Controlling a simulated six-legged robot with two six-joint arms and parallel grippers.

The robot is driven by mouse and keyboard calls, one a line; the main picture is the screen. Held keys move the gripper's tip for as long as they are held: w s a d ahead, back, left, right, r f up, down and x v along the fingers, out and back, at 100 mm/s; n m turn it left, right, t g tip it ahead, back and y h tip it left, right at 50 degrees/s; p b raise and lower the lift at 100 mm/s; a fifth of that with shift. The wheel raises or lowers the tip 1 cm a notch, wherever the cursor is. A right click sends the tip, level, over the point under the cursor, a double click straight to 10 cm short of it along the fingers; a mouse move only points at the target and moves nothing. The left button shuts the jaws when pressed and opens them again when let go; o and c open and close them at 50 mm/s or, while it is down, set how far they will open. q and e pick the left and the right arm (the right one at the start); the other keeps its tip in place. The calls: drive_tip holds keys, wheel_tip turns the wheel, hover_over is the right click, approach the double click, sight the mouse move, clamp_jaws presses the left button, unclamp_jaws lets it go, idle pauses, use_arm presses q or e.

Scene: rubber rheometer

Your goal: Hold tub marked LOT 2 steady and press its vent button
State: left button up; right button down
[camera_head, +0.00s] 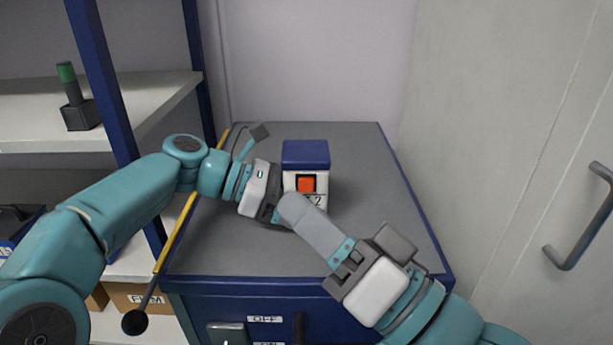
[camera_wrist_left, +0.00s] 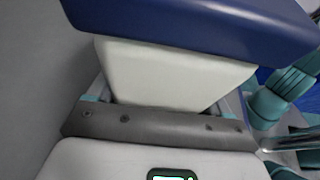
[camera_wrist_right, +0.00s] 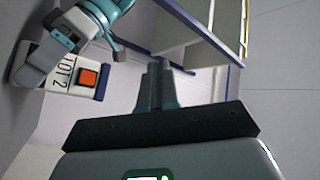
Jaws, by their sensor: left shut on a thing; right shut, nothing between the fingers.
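The tub (camera_head: 291,181) has a white body and a blue lid (camera_head: 305,154) and stands upright on the grey top. An orange-red vent button (camera_head: 306,184) is on its front. Its label reads LOT 2 in the right wrist view (camera_wrist_right: 60,68). My left gripper (camera_head: 277,205) is shut on the tub from the left; the left wrist view shows the white body (camera_wrist_left: 165,75) between its fingers. My right gripper (camera_head: 289,205) is shut and empty, its tip overlapping the tub's lower left. In the right wrist view its fingertips (camera_wrist_right: 157,72) are apart from the button (camera_wrist_right: 88,77).
The grey cabinet top (camera_head: 350,255) is otherwise mostly clear. A shelf (camera_head: 160,90) at the left holds a green-topped object (camera_head: 76,100). A yellow rod (camera_head: 178,232) runs along the cabinet's left edge. A door handle (camera_head: 580,225) is at the right.

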wheel_tip(320, 180, down, 5)
drive_tip(key=m+h, duration=0.2)
drive_tip(key=m, duration=0.2)
approach(285, 178)
drive_tip(key=x, duration=0.3)
drive_tip(key=shift+a+r, duration=0.1)
drive_tip(key=shift+a, duration=0.35)
drive_tip(key=shift+w, duration=0.1)
idle(1.2)
drive_tip(key=shift+w, duration=0.4)
drive_tip(key=shift+s, duration=0.45)
